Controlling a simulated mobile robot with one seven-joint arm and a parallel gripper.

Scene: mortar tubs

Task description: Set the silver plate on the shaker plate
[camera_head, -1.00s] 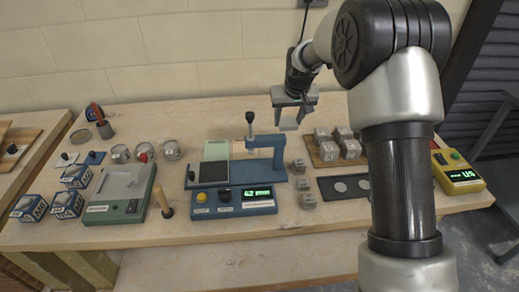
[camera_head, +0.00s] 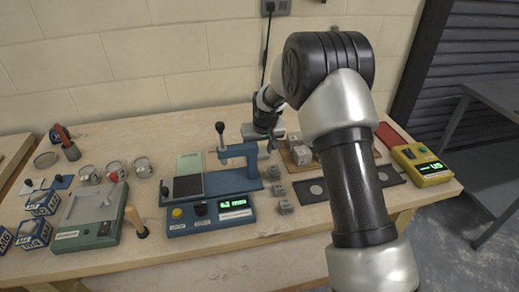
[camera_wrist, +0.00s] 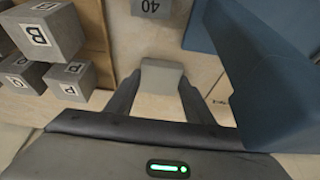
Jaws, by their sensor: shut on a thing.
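A green machine with a pale flat top, which looks like the shaker plate (camera_head: 95,203), sits at the left of the bench. It is well to the left of my gripper.
The blue device (camera_head: 238,182) stands close to my gripper and shows at the right of the wrist view. Lettered grey blocks (camera_wrist: 42,35) lie on a board at the left there.

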